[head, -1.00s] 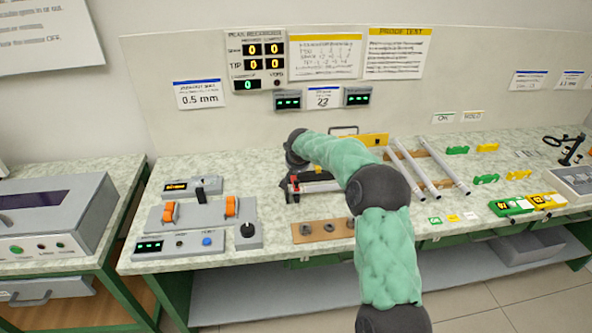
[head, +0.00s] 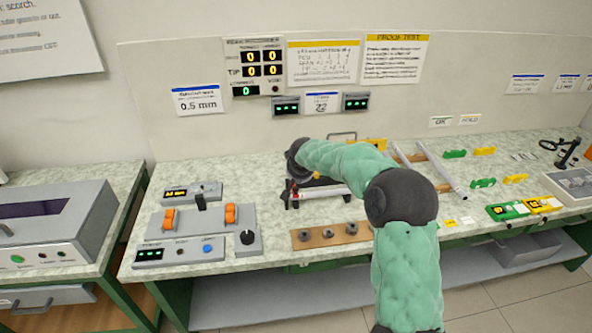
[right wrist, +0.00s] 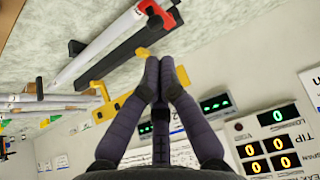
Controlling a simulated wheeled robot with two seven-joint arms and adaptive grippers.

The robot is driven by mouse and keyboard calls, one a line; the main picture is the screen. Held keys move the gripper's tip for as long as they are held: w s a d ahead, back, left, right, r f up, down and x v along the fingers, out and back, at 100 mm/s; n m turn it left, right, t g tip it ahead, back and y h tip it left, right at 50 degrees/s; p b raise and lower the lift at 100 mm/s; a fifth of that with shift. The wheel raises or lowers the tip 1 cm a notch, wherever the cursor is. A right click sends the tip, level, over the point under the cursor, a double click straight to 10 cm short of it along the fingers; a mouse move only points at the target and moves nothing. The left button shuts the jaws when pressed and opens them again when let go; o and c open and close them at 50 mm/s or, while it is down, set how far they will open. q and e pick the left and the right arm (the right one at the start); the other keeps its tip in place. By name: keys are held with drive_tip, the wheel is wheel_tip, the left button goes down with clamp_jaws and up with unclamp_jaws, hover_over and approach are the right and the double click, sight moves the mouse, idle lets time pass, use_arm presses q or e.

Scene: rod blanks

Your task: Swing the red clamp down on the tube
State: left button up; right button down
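The red clamp (head: 293,188) sits at the left end of the tube (head: 325,191), which lies in a dark fixture on the bench. In the right wrist view the red clamp (right wrist: 158,14) has a white tip and is at the upper end of the grey tube (right wrist: 95,48), beside the black bar (right wrist: 128,52). I cannot tell whether it presses on the tube. My right gripper (right wrist: 160,62) has its fingertips together, empty, apart from the clamp. In the head view it is hidden behind my wrist. My left gripper is not in view.
A yellow block (right wrist: 113,106) is near my right fingers. A wooden strip with several dark holders (head: 330,235) lies in front of the fixture. Long rods (head: 440,170) rest on a rack to the right. A control box (head: 200,220) stands at left.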

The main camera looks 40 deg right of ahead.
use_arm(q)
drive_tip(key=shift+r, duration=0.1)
use_arm(e)
drive_tip(key=shift+s+a, duration=0.55)
drive_tip(key=shift+s, duration=0.3)
drive_tip(key=shift+s+a, duration=0.5)
drive_tip(key=shift+s, duration=0.35)
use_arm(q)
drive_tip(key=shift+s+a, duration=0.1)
use_arm(e)
drive_tip(key=shift+f, duration=0.15)
